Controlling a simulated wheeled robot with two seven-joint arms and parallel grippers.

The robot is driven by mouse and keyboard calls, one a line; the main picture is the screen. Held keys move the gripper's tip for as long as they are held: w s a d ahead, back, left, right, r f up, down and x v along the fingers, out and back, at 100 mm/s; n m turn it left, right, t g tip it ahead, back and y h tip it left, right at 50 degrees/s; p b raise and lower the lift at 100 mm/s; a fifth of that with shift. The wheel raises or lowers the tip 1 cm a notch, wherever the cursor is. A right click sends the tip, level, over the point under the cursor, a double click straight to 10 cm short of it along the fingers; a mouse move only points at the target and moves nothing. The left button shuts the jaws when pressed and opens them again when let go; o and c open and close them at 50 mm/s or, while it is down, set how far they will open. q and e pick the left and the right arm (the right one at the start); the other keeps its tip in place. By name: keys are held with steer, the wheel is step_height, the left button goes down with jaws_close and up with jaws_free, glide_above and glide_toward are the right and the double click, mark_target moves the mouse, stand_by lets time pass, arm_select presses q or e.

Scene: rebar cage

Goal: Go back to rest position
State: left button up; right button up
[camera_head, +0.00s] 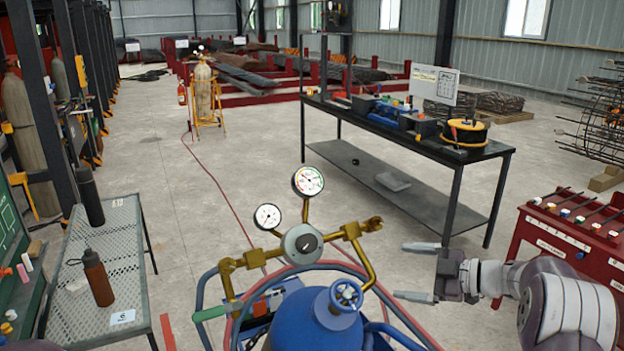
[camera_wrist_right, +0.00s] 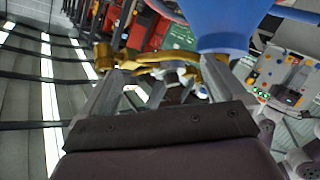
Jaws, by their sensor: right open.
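My right gripper (camera_head: 412,271) reaches in from the right in the head view, its two grey fingers spread apart with nothing between them. It is to the right of the blue gas cylinder (camera_head: 312,318) and its brass regulator with two dial gauges (camera_head: 302,243). In the right wrist view, the fingers of my right gripper (camera_wrist_right: 150,90) also show apart. Brass fittings (camera_wrist_right: 150,54) and the blue cylinder (camera_wrist_right: 225,25) appear beyond the fingertips. I cannot tell how near they are. My left gripper is in neither view.
A black workbench (camera_head: 405,126) with tools stands behind the right gripper. A red cabinet (camera_head: 545,238) stands at the right, near my right arm. A mesh table (camera_head: 122,240) with two bottles is at the left. Blue frame tubes and red hoses surround the cylinder. The middle floor is open.

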steer(key=w+d+f+m+t+h, duration=0.35)
steer(key=d+f+m+h, duration=0.35)
steer(key=m+h, duration=0.4)
steer(key=s+d+f+m+g+h, duration=0.1)
steer(key=s+f+m+g+h, duration=0.25)
steer(key=s, duration=0.45)
steer(key=s+a+f+m+g+y, duration=0.1)
steer(key=s+a+m+g, duration=0.1)
steer(key=s+a, duration=0.5)
steer(key=s+a+f+m+g+y, duration=0.1)
steer(key=s+a+g, duration=0.4)
steer(key=s, duration=1.1)
steer(key=shift+s+a+f+m, duration=0.2)
steer(key=shift+a+m, duration=0.15)
steer(key=shift+a, duration=1.3)
